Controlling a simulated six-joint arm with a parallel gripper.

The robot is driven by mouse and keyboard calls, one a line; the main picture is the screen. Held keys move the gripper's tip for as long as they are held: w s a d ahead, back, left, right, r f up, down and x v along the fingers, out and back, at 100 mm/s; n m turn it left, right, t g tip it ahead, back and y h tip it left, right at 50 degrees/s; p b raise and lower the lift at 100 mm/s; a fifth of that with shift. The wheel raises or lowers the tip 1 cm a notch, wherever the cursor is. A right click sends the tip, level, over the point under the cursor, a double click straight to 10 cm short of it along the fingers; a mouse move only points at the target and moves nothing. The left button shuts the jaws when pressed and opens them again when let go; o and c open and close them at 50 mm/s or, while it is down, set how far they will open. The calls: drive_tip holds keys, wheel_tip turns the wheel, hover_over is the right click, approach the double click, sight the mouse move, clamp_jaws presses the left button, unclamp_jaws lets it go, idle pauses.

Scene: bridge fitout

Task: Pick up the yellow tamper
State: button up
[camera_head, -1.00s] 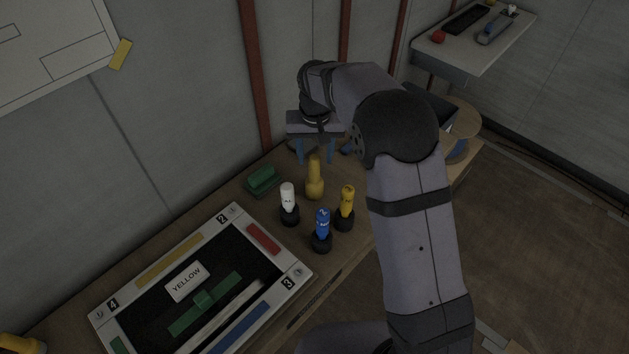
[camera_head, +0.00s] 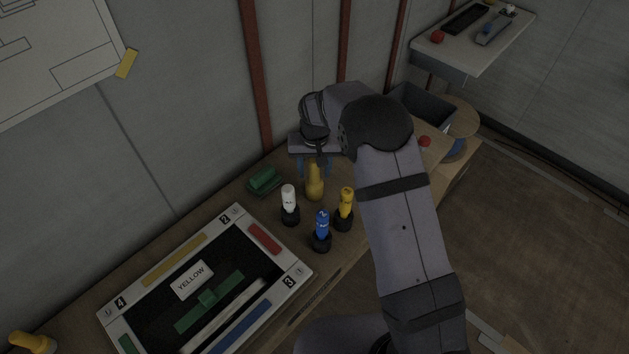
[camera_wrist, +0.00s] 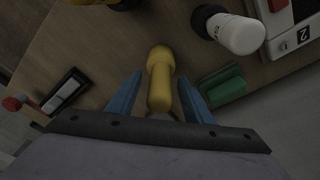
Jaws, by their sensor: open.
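The yellow tamper (camera_head: 315,188) stands upright on the wooden bench, with a narrow handle above a wider foot. In the wrist view the tamper (camera_wrist: 160,64) lies in the middle, its handle reaching back between my blue fingers. My gripper (camera_wrist: 159,78) is open, with one finger on each side of the handle and a visible gap to each. In the head view my gripper (camera_head: 314,166) is at the handle's upper part, pointing down. I cannot tell exactly how deep the handle sits between the fingers.
White (camera_head: 289,203), blue (camera_head: 322,230) and yellow (camera_head: 346,207) bottles in black bases stand close in front of the tamper. A green block (camera_head: 264,180) lies left of it. A framed board (camera_head: 300,268) with a YELLOW card lies front left. A grey bin (camera_head: 428,106) is at back right.

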clamp_jaws()
drive_tip(key=shift+r, duration=0.1)
drive_tip(key=shift+w+r, duration=0.1)
drive_tip(key=shift+r, duration=0.2)
wheel_tip(320, 180, up, 9)
drive_tip(key=b, duration=0.3)
drive_tip(key=shift+r, duration=0.2)
